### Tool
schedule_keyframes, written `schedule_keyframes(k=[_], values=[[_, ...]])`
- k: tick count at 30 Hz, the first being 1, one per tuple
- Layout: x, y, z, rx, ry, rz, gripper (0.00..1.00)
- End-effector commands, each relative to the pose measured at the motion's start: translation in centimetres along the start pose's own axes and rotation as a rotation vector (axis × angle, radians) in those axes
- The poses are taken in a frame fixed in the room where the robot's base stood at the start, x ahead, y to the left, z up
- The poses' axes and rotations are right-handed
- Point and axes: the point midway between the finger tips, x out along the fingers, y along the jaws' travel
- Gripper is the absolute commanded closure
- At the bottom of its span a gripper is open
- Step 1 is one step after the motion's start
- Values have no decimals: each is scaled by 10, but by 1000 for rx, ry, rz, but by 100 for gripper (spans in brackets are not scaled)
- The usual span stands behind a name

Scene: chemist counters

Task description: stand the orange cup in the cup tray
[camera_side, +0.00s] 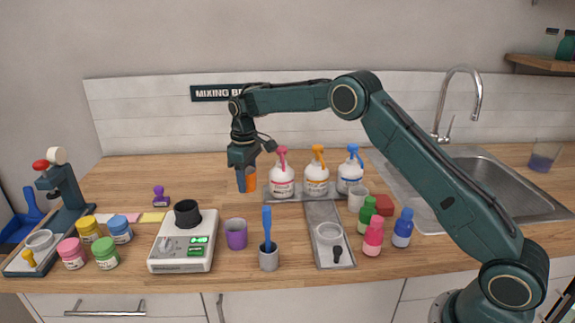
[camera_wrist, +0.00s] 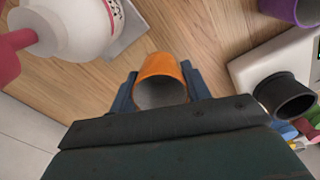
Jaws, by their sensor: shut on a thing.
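The orange cup (camera_side: 251,184) is held between the blue fingers of my gripper (camera_side: 246,180), above the wooden counter and left of the pump bottles. In the wrist view the orange cup (camera_wrist: 163,67) shows its open mouth toward the camera, with a finger on each side. My gripper (camera_wrist: 160,88) is shut on it. A long grey tray (camera_side: 323,212) lies right of the middle of the counter, holding a pale round vessel and a small black-handled item. I cannot tell for sure whether this is the cup tray.
Three pump bottles (camera_side: 316,180) stand on a grey strip at the back. A purple cup (camera_side: 236,233), a grey holder with a blue tool (camera_side: 268,256) and a white device (camera_side: 183,245) stand in front. Small bottles (camera_side: 373,236) and the sink (camera_side: 490,185) are to the right. Bare counter lies at back left.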

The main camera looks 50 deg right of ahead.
Motion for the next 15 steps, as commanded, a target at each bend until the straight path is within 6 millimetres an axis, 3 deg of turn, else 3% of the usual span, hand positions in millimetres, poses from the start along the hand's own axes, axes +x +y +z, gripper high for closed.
schedule_keyframes(k=[9,15], values=[[33,0,1,0,-3,-1,75],[40,0,0,0,0,0,75]])
